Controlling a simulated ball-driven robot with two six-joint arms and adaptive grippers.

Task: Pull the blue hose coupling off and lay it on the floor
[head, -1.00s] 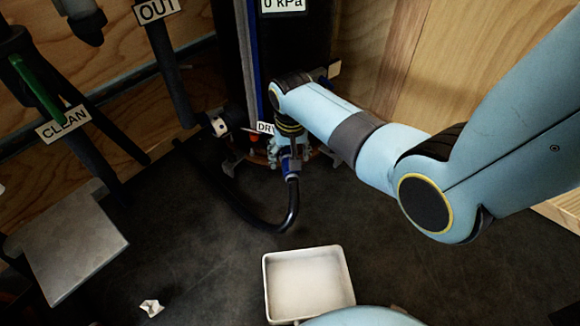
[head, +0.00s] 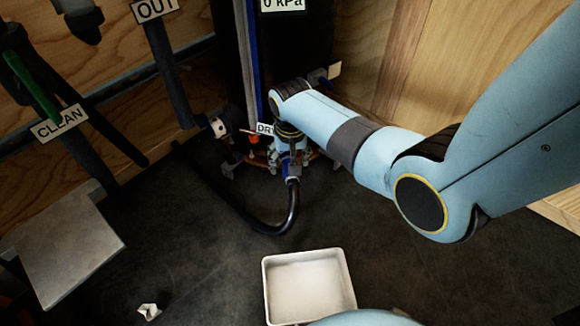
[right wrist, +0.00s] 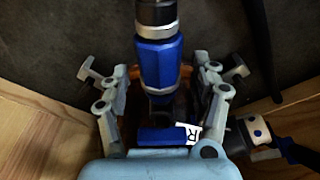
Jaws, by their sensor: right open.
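The blue hose coupling (head: 291,170) is at the end of a black hose (head: 279,226), low at the foot of a dark cylinder, partly hidden by my right gripper (head: 289,158). In the right wrist view the blue coupling (right wrist: 158,62) stands in the middle, with a grey and black collar above it. My right gripper (right wrist: 156,78) is open, its fingers on both sides of the coupling with gaps between. The coupling's lower end is in shadow, so its joint cannot be made out. My left gripper is not in view.
The dark floor (head: 190,270) is bare around a white tray (head: 307,284). A crumpled white scrap (head: 149,311) and a grey metal plate (head: 65,250) are at left. A white-ended fitting (head: 218,127) stands left of the coupling. Wooden walls close the back.

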